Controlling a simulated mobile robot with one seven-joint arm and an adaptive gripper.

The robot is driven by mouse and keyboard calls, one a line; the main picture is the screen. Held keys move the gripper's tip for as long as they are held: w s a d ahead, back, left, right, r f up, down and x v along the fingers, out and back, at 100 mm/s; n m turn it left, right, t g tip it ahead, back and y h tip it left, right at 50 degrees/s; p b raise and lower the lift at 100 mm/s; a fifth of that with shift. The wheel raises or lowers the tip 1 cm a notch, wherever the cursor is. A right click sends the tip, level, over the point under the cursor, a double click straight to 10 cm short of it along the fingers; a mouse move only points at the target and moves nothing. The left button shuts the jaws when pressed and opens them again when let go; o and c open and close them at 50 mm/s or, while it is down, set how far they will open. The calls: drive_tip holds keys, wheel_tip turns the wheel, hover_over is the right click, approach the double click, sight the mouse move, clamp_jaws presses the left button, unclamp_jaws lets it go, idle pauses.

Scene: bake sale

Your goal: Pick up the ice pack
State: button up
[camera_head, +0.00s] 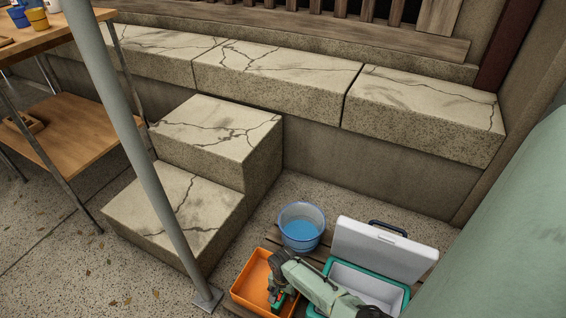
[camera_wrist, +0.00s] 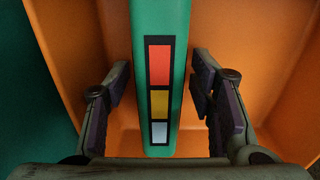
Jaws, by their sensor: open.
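A green slab with a label of red, yellow and pale blue squares, which I take to be the ice pack (camera_wrist: 161,25), stands in an orange bin (camera_head: 249,282). In the wrist view it lies between the two fingers of my gripper (camera_wrist: 160,80), which are open with a gap on each side of it. In the head view my gripper (camera_head: 277,295) reaches down into the bin and hides most of what is inside; a bit of green and red shows there.
An open cooler (camera_head: 403,298) with a white lid stands right of the bin. A blue bucket (camera_head: 301,228) stands behind it. Cracked stone steps (camera_head: 170,215) rise at left, and a grey pole (camera_head: 130,130) stands in front of them. A wooden table (camera_head: 50,35) is far left.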

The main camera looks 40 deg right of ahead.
clamp_jaws()
idle(0.6)
drive_tip(key=shift+r, duration=0.1)
